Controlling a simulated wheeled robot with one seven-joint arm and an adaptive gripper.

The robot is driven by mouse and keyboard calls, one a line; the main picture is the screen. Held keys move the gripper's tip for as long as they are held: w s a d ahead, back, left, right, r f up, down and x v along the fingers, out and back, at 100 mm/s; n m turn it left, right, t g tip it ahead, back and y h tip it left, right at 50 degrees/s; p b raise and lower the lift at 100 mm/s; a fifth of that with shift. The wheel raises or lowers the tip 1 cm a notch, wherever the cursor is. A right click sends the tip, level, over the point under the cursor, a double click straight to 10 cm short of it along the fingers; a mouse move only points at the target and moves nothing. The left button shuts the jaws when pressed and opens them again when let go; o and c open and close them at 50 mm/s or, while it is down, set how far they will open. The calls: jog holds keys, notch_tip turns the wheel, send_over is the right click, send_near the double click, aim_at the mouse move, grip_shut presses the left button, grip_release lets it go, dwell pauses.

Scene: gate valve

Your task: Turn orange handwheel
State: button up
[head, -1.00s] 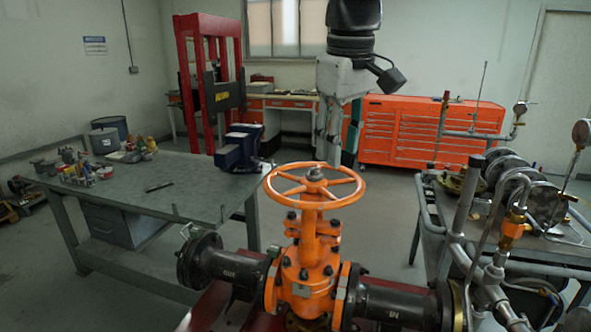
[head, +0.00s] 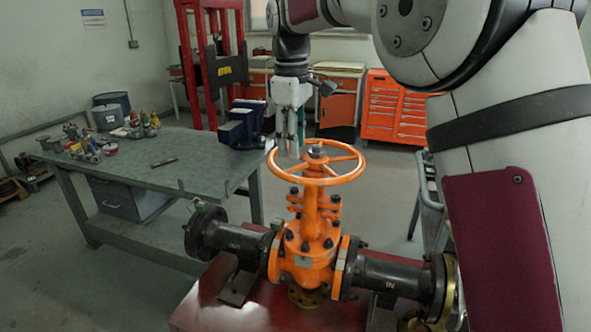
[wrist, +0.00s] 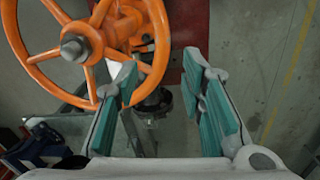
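The orange handwheel (head: 318,183) lies roughly level on top of the orange gate valve (head: 308,245). My gripper (head: 290,152) points down at the wheel's far left rim in the head view. In the wrist view, my gripper (wrist: 160,62) is open, with teal pads apart. The handwheel (wrist: 15,35) fills the upper left there, with its grey centre nut (wrist: 75,47) in view. The left finger overlaps the rim in the picture, and part of the rim shows in the gap between the fingers. I cannot tell whether they touch. Nothing is gripped.
Black pipes (head: 385,280) run from both sides of the valve over a red base (head: 215,308). A grey workbench (head: 190,165) with a blue vise (head: 240,128) stands to the left. An orange tool cabinet (head: 392,110) is behind. My arm hides much of the right side.

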aim_at(296, 176)
jog(key=f, duration=0.4)
jog(key=f+p, duration=0.1)
jog(key=f, duration=0.3)
jog(key=shift+w+d, duration=0.15)
jog(key=shift+w, duration=0.05)
jog(key=shift+r, duration=0.1)
grip_shut()
